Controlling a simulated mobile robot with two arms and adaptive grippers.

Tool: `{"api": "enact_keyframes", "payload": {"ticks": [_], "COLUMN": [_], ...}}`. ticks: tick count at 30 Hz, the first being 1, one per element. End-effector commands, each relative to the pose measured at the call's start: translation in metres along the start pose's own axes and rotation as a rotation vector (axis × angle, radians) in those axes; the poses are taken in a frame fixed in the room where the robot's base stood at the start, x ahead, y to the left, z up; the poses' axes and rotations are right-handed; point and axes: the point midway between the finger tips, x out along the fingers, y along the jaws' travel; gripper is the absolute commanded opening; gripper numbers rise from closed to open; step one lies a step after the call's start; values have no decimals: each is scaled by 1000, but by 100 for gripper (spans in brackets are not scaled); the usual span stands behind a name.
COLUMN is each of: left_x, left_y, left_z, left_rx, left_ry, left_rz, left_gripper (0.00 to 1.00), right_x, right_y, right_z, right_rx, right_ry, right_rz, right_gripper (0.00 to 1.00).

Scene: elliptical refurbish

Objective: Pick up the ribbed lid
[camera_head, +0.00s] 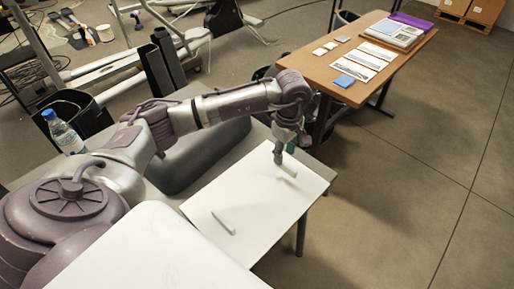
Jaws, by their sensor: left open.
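No thing in view shows clear ribs, so I cannot tell for sure which is the ribbed lid. A flat white panel (255,205) lies on the grey table in front of me. A short pale bar (222,222) lies on its left part, and a similar pale bar (289,172) is near its far edge. My left gripper (279,161) points down right beside the far bar. It is open, and its fingertips are small and partly merged with the bar, so contact cannot be told. My right gripper is out of view.
A water bottle (62,132) stands at the left. Metal frames and cables crowd the back left. The floor (420,180) at the right is clear.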

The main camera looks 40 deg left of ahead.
Motion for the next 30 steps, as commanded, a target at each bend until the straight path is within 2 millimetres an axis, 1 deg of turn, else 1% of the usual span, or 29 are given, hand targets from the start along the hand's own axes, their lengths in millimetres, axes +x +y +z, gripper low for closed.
{"api": "enact_keyframes", "payload": {"ticks": [2, 9, 10, 12, 18, 26, 30], "left_x": [8, 45, 48, 51, 50, 50, 50], "left_y": [0, 0, 0, 0, 1, 0, 0], "left_z": [1, 3, 3, 3, 2, 2, 2], "left_rx": [0, 0, 0, 0, 0, 0, 0], "left_ry": [0, -1, -1, -1, -1, -1, -1], "left_rz": [-1, -2, -1, 0, 0, 0, 0], "left_gripper": [44, 44, 44, 44, 44, 0, 0], "right_x": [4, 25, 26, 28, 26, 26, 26], "right_y": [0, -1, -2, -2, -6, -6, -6], "right_z": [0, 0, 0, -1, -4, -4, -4], "right_rx": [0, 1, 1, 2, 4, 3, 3], "right_ry": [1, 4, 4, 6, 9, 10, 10], "right_rz": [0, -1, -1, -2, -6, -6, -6], "right_gripper": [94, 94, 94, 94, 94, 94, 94]}}
